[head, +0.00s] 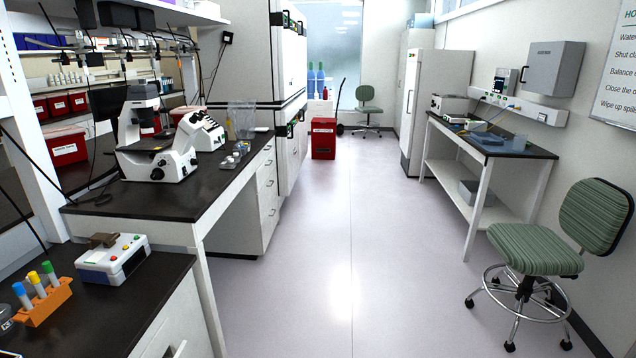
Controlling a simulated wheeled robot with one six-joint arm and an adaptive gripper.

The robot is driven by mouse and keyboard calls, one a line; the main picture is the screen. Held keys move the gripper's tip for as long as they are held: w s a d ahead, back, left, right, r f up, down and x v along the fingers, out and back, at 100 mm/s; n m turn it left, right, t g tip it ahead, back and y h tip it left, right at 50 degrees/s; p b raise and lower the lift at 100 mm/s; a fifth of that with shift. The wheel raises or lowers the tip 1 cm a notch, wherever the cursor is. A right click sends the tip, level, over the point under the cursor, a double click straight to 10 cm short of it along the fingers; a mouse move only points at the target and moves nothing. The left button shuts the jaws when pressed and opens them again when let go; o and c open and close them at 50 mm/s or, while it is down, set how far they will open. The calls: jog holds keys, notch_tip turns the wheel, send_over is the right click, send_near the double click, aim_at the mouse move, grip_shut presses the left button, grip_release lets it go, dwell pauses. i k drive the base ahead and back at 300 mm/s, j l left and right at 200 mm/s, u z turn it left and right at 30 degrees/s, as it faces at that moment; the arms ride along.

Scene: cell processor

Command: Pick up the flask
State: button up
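I cannot pick out a flask with certainty in the head view. A clear, see-through vessel (241,120) stands upright at the back of the left bench; its shape is too indistinct to tell whether it is a flask or a beaker. My gripper and arm are not in view.
The left black bench (150,203) holds a white microscope (157,140). The nearer bench holds a button box (113,259) and an orange tube rack (45,303). A green swivel chair (535,248) stands at right. The aisle floor (340,230) is clear.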

aim_at(237, 158)
jog(key=i, duration=1.75)
jog(key=i+u, duration=0.25)
jog(key=i, duration=0.35)
jog(key=i+l+u, duration=0.1)
jog(key=i+u, duration=0.2)
jog(key=i, duration=0.3)
jog(key=i+l+u, duration=0.25)
jog(key=i, duration=0.35)
jog(key=i+l+u, duration=0.1)
jog(key=i+u, duration=0.25)
jog(key=i+l+u, duration=0.35)
jog(key=i, duration=0.15)
jog(key=j, duration=0.1)
